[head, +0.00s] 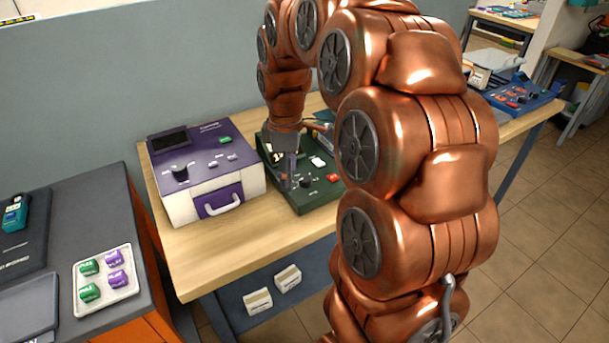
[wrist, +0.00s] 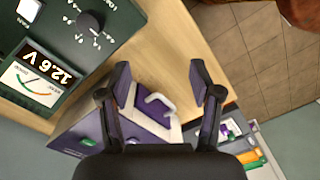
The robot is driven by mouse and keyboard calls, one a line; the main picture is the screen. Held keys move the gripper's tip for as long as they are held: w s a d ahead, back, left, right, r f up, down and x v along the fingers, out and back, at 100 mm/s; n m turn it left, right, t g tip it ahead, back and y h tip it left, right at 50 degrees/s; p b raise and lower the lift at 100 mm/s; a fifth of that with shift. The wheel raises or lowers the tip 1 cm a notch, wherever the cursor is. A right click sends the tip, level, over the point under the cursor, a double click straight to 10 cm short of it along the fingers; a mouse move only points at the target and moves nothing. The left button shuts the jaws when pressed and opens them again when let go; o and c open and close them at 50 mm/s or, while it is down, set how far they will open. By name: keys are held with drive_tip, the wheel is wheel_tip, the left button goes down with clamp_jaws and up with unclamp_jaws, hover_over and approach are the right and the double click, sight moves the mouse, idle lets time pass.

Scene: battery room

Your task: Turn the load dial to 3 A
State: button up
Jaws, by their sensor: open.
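The dark green tester box (head: 318,203) stands on the wooden bench, partly hidden by my arm. Its black round load dial (head: 305,182) is on the sloped top face. In the wrist view the load dial (wrist: 90,22) is at the upper left with small white marks around it; its setting is too small to tell. A display (wrist: 48,66) near it reads 12.6 V above a needle meter. My gripper (head: 288,178) is over the green box, close to the dial. In the wrist view my gripper (wrist: 161,85) is open and empty, with the dial outside its fingers.
A purple and white charger box (head: 203,170) with its own black knob and a drawer handle stands left of the green box. A white tray (head: 106,280) with green and purple pieces lies further left. The bench front (head: 250,245) is clear.

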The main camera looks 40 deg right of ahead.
sight(305, 178)
drive_tip(key=w+d, duration=0.1)
drive_tip(key=d, duration=0.1)
drive_tip(key=w+d+f+n, duration=0.1)
drive_tip(key=w+d, duration=0.1)
drive_tip(key=d, duration=0.1)
drive_tip(key=w+d+n, duration=0.1)
drive_tip(key=w+d, duration=0.1)
drive_tip(key=shift+w+d+f, duration=0.2)
drive_tip(key=shift+d+f, duration=0.05)
drive_tip(key=shift+d, duration=0.1)
drive_tip(key=shift+w+d+f+n, duration=0.25)
drive_tip(key=shift+d+n, duration=0.15)
drive_tip(key=shift+d, duration=0.1)
drive_tip(key=shift+f+p, duration=0.9)
drive_tip(key=shift+f, duration=2.85)
drive_tip(key=c, duration=1.1)
